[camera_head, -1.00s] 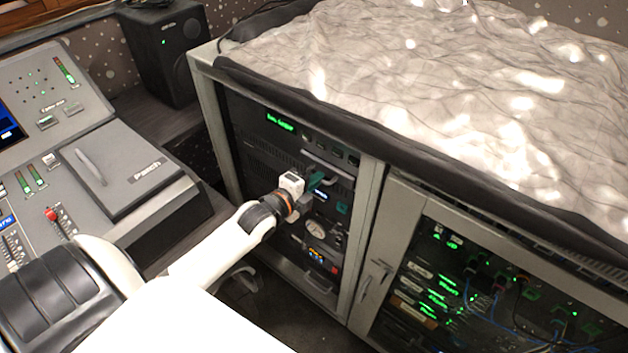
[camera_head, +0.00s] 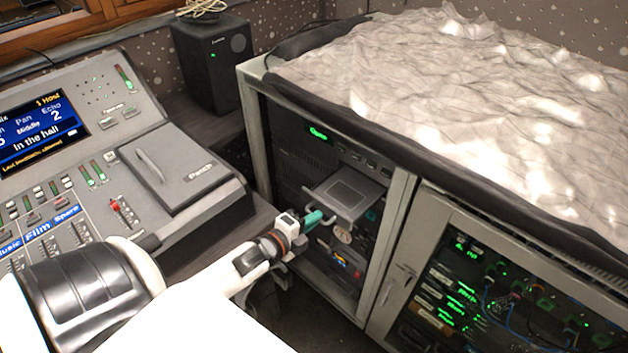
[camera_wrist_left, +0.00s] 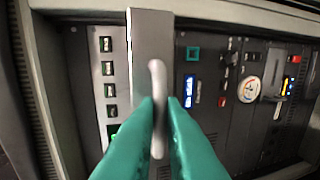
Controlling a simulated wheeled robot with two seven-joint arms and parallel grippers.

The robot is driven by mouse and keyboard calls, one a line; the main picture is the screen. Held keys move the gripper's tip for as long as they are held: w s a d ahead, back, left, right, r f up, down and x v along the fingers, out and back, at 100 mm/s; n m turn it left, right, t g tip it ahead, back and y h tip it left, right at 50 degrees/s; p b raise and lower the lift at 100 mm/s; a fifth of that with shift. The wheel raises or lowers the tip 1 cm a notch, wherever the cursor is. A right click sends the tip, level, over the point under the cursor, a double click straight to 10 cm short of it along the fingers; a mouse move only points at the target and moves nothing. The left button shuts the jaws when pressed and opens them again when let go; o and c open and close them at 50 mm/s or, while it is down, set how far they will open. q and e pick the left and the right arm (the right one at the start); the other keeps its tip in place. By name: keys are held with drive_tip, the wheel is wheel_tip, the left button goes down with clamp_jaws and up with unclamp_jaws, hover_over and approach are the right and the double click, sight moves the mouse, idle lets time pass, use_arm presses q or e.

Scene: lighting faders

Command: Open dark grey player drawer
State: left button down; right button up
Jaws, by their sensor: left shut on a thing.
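The dark grey player drawer (camera_head: 345,192) sticks out of the rack front in the head view, with a flat top and a handle on its front. In the left wrist view the drawer front (camera_wrist_left: 150,40) stands as a grey strip with its pale bar handle (camera_wrist_left: 156,110). My left gripper (camera_head: 314,219) has green fingertips, which also show in the left wrist view (camera_wrist_left: 160,112), shut on the handle. The fingers hide part of the handle. My right gripper is not in view.
The rack cabinet (camera_head: 398,200) holds other panels around the drawer. A mixing desk (camera_head: 105,165) stands at the left, with a black speaker (camera_head: 212,60) behind it. A crumpled cover (camera_head: 470,100) lies on the cabinet. A second rack (camera_head: 500,300) is at the right.

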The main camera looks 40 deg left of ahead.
use_arm(q)
drive_tip(key=c, duration=1.5)
unclamp_jaws()
drive_tip(key=shift+c, duration=0.2)
drive_tip(key=d+v, duration=0.1)
drive_tip(key=v, duration=1.1)
drive_tip(key=shift+a, duration=0.4)
